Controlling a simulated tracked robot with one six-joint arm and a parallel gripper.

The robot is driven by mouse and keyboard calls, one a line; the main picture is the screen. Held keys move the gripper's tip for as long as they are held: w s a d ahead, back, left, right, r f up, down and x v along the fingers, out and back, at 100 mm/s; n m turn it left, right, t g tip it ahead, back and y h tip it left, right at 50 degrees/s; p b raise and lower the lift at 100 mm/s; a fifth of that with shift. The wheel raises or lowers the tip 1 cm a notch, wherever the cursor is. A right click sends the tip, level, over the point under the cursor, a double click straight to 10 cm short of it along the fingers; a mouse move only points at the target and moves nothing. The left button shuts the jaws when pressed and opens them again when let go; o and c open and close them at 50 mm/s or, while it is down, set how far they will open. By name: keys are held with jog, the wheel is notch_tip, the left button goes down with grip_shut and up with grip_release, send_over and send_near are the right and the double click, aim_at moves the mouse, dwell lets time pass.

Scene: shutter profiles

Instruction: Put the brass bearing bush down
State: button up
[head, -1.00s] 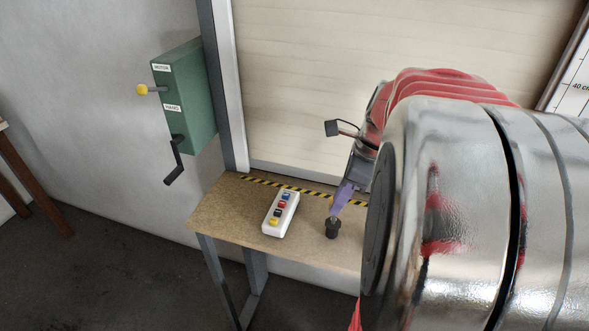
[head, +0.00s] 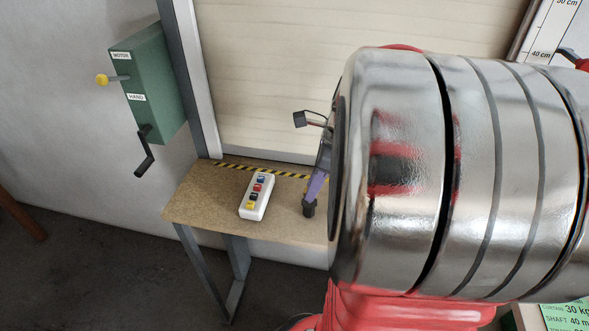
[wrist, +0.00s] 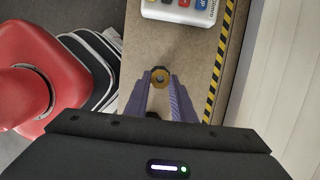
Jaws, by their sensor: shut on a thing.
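I cannot tell from the pictures whether the bush touches the bench. My arm hides the bench's right end in the head view.
A white control box (head: 257,197) with coloured buttons lies left of my gripper. A yellow-black striped strip (head: 262,170) runs along the bench's back, before the shutter (head: 270,80). A green motor box (head: 150,85) with a crank is on the wall. Bare bench lies at the left.

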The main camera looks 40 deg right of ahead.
jog(key=o, duration=1.1)
jog(key=shift+c, duration=0.2)
jog(key=shift+r, duration=0.1)
jog(key=shift+r, duration=0.65)
jog(key=v, duration=1.1)
jog(key=shift+s+r, duration=0.15)
jog(key=shift+r, duration=0.2)
jog(key=shift+d, duration=0.1)
